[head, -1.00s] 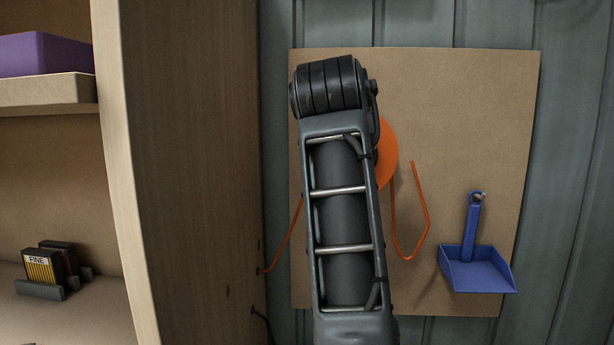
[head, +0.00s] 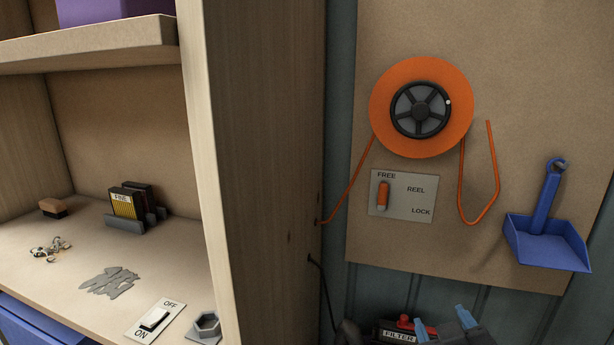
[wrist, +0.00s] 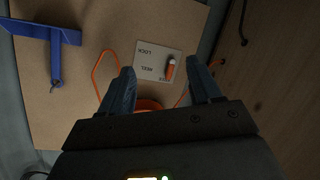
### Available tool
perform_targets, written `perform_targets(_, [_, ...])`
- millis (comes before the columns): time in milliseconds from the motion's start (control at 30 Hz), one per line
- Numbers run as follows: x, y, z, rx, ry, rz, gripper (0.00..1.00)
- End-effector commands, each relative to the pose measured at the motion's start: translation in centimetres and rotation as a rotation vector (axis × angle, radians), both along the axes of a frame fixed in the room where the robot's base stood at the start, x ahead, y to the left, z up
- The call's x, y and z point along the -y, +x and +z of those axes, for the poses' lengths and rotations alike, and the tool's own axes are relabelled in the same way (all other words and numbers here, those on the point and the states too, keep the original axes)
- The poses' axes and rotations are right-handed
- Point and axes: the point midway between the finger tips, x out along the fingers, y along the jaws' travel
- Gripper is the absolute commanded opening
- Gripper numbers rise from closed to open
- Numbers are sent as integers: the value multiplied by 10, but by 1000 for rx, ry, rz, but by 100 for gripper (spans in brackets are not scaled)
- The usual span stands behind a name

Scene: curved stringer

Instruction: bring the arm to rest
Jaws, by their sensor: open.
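My gripper (wrist: 160,67) is open and empty in the wrist view, its two blue fingers spread apart. The board shows upside down beyond them, with the lever plate visible between the fingers. In the head view my gripper (head: 442,322) shows only in part at the bottom edge, its blue fingertips below the brown board (head: 420,250). The rest of my arm is out of the head view. I see no contact between the fingers and anything.
An orange reel (head: 455,120) with a hanging cord is on the board, above a plate (head: 412,205) whose orange lever (head: 383,195) stands by FREE. A blue dustpan (head: 548,235) hangs right. A wooden shelf unit (head: 265,200) is left; a FILTER box (head: 395,333) sits low.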

Motion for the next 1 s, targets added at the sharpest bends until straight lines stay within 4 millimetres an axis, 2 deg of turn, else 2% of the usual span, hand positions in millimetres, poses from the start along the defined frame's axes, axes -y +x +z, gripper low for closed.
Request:
perform_targets(33, [2,-20,-16,-9,5,14,63])
perform_targets(200, [4,-81,-50,-8,40,61,63])
perform_targets(433, [4,-168,-75,-5,115,106,63])
perform_targets(700, [1,-270,-74,6,223,124,63])
perform_targets(900, [-1,-338,-54,20,313,107,63])
perform_targets(1000, [-2,-366,-40,31,354,92,63])
